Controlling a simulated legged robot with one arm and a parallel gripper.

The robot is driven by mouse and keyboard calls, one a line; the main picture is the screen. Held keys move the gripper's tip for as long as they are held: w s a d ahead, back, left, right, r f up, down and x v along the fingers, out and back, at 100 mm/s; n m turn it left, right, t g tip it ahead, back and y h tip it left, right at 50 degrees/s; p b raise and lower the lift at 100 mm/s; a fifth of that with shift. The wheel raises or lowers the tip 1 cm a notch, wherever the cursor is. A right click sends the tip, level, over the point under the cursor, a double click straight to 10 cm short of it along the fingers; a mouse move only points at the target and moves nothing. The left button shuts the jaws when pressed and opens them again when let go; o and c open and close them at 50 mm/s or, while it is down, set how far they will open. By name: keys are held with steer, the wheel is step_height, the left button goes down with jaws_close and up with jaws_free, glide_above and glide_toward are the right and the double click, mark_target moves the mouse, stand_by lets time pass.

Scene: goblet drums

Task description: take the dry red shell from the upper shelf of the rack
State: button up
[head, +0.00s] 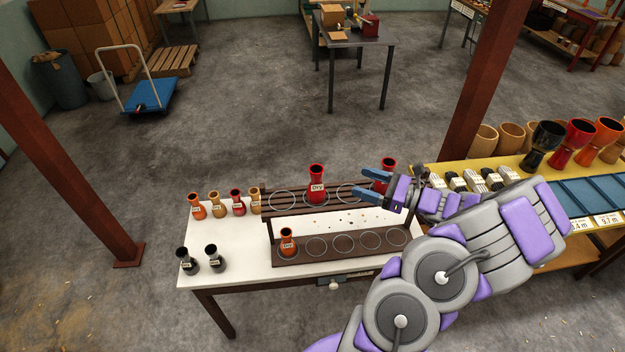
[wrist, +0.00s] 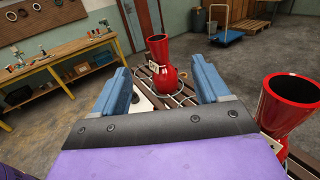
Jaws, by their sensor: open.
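A red goblet-shaped shell (head: 317,187) stands upright on the upper shelf of the dark slatted rack (head: 292,226), with a tag reading "Dry". A second red shell (head: 389,164) stands farther right on that shelf, partly hidden by my gripper; its tag is not readable. My gripper (head: 361,183) is open and empty, its blue fingers pointing left to the Dry shell with a gap between. In the wrist view the Dry shell (wrist: 167,78) shows upright beyond and between the fingertips (wrist: 160,68). The second red shell (wrist: 289,105) stands close by the right finger.
Small tagged shells (head: 237,203) and two black ones (head: 214,259) stand on the white table (head: 232,275) at left. A yellow bench (head: 460,166) with drums lies right. Rust-coloured posts rise either side.

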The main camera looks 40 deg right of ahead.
mark_target(310, 167)
steer(key=x, duration=0.5)
steer(key=b+x, duration=0.1)
steer(key=x, duration=0.4)
steer(key=a+x, duration=0.1)
steer(key=x, duration=0.5)
steer(key=shift+s+a+f+b, duration=0.1)
steer(key=shift+s+f+b, duration=0.15)
steer(key=shift+b, duration=0.15)
steer(key=shift+w, duration=0.3)
steer(key=shift+d, duration=0.55)
steer(key=shift+c, duration=0.7)
steer(key=shift+a, duration=0.5)
steer(key=c, duration=0.6)
steer(key=shift+d, duration=0.4)
jaws_close()
